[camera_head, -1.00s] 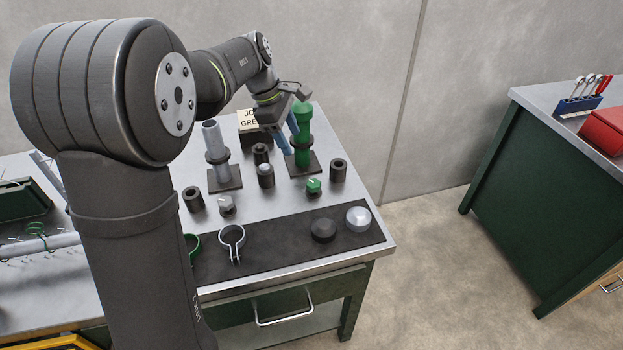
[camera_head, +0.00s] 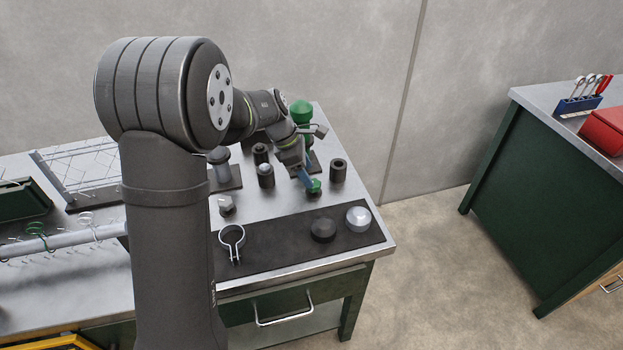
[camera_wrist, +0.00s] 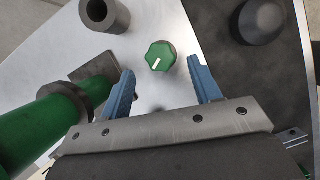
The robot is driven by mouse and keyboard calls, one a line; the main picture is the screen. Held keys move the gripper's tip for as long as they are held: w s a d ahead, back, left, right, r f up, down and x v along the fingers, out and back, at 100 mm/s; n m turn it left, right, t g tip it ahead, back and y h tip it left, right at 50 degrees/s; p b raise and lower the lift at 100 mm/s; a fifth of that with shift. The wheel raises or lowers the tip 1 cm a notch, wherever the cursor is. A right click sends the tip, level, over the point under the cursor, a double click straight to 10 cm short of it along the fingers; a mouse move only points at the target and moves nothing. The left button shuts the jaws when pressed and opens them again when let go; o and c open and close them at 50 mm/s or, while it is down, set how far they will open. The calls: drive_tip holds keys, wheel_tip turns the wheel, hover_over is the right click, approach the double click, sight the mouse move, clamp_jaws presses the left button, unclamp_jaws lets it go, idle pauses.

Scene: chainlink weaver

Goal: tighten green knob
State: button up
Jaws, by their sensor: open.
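The green knob (camera_head: 314,187) sits on the metal bench top, near the dark mat. In the wrist view the green knob (camera_wrist: 160,56) has a scalloped rim and a white pointer line. My gripper (camera_head: 306,181) is over the knob, pointing down at it. In the wrist view my gripper (camera_wrist: 163,80) is open, with one blue finger on each side and the knob between them, slightly beyond the tips. I cannot tell whether a finger touches the knob.
A green post (camera_head: 301,112) stands behind my gripper, and its green shaft (camera_wrist: 35,130) is close by in the wrist view. A black cylinder (camera_head: 338,170) stands right of the knob. A hex knob (camera_head: 227,205) is at left. Domed caps (camera_head: 323,230) lie on the mat.

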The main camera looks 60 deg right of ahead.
drive_tip(key=shift+x, duration=1.95)
drive_tip(key=c, duration=1)
drive_tip(key=m, duration=0.2)
drive_tip(key=m+y, duration=0.1)
drive_tip(key=m, duration=0.1)
drive_tip(key=shift+d+g+y, duration=0.15)
drive_tip(key=shift+g+y, duration=0.15)
drive_tip(key=shift+d+m+y, duration=0.1)
drive_tip(key=shift+m+y, duration=0.9)
drive_tip(key=shift+m, duration=1.5)
drive_tip(key=shift+w, duration=0.1)
